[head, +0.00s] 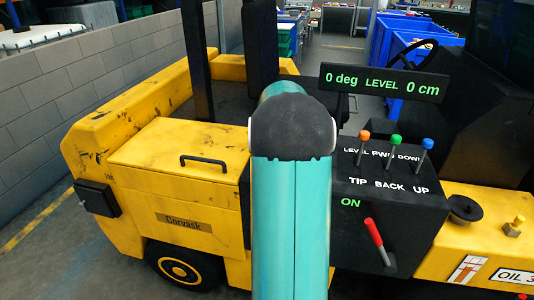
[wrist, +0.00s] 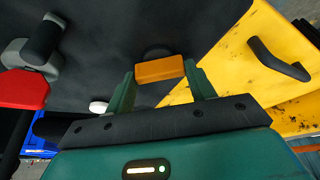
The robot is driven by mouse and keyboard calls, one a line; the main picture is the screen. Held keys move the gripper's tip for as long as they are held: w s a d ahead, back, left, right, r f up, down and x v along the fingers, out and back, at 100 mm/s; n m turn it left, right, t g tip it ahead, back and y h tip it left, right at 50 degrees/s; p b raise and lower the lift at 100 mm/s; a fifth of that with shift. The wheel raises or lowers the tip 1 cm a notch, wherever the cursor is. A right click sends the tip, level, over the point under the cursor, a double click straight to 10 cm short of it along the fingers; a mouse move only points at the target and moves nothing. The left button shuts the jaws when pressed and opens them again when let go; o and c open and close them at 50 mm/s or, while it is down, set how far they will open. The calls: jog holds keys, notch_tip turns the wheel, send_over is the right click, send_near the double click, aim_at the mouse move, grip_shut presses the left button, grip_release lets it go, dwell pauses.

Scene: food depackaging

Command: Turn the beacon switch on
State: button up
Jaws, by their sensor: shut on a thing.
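My gripper (wrist: 160,76) shows in the wrist view, with its two green fingers on either side of an orange block (wrist: 159,69). It is shut on this block, which stands at a dark round base on a black panel (wrist: 110,45). The block looks like a switch handle, but no label on it is readable. In the head view my teal arm hides the gripper and the block. There, a black console (head: 400,215) carries a red-handled lever (head: 374,232) under a green "ON" label (head: 350,203). I cannot tell whether that label belongs to the lever.
Three small levers with orange (head: 364,135), green (head: 396,139) and blue (head: 427,142) knobs stand on the console. A display (head: 384,83) reads "0 deg LEVEL 0 cm". A yellow cover with a black handle (wrist: 276,60) lies right of my gripper; a red part (wrist: 22,90) is left.

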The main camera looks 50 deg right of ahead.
jog(key=shift+m, duration=0.5)
jog(key=o, duration=1)
jog(key=shift+g, duration=0.3)
jog(key=v, duration=1.3)
jog(key=shift+s+a+r, duration=0.15)
jog(key=shift+a+r, duration=0.15)
